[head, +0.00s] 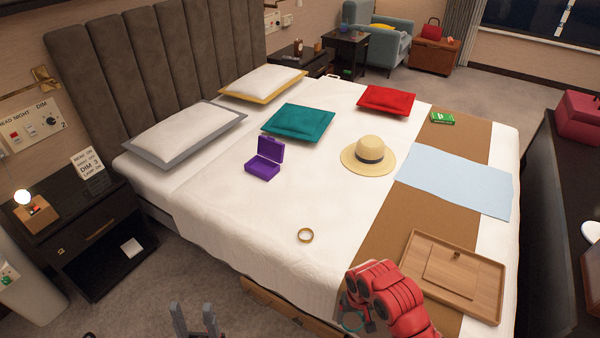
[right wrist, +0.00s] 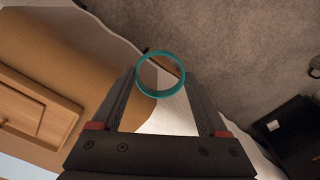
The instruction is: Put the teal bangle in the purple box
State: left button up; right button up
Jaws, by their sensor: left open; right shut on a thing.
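The purple box (head: 262,168) stands on the bed with its lid raised, left of the straw hat. My right gripper (head: 356,312) is over the near edge of the bed. It is shut on the teal bangle (head: 351,330), partly hidden by my red arm in the head view. In the right wrist view the bangle (right wrist: 161,94) is held upright between the fingertips, its hole facing the camera. My left gripper (head: 195,320) is open and empty at the bottom edge, over the floor beside the bed.
A wooden tray (head: 480,268) is at the right. The cover around the box is clear.

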aim_at(262, 170)
jog(key=i+j+z, duration=0.2)
jog(key=z, duration=0.2)
jog(key=i+j+z, duration=0.15)
jog(key=j+z, duration=0.2)
jog(key=i+j+z, duration=0.1)
jog(key=j+z, duration=0.3)
jog(key=i+j, duration=0.1)
jog(key=j, duration=0.35)
jog(key=i+j, duration=0.1)
jog(key=j, duration=0.35)
jog(key=i+j, duration=0.1)
jog(key=j, duration=0.35)
jog(key=i+j, duration=0.1)
jog(key=j, duration=0.35)
jog(key=i+j, duration=0.1)
jog(key=j, duration=0.35)
jog(key=i+j, duration=0.1)
jog(key=j, duration=0.35)
jog(key=i+j, duration=0.15)
jog(key=j, duration=0.3)
jog(key=i+j, duration=0.1)
jog(key=j, duration=0.35)
